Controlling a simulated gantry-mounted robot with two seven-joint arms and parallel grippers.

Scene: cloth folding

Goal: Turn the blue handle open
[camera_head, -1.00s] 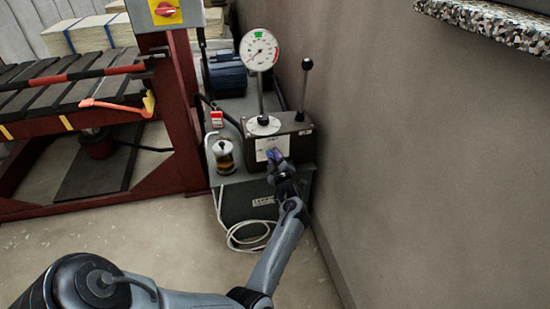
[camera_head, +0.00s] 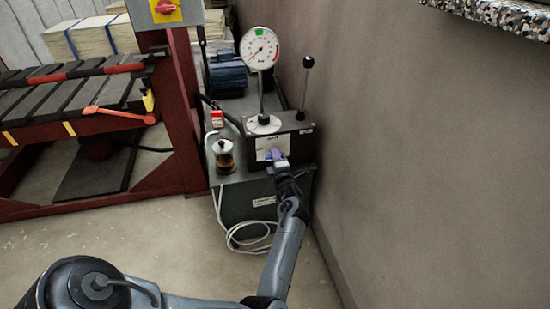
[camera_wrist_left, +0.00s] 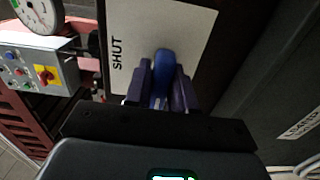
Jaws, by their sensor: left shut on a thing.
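The blue handle (camera_wrist_left: 163,72) sits in front of a white plate (camera_wrist_left: 180,30) marked SHUT in the left wrist view. My left gripper (camera_wrist_left: 162,88) is shut on it, with one purple-grey finger on each side. In the head view, my left gripper (camera_head: 279,158) is at the front of a dark box (camera_head: 300,146), over the lower part of its white label. The handle is mostly hidden by the fingers there. My right gripper is in neither view.
A round gauge (camera_head: 260,48) and a black-knobbed lever (camera_head: 306,80) rise from the box. The wall (camera_head: 420,150) is close on the right. A red-framed rack (camera_head: 185,130) stands left.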

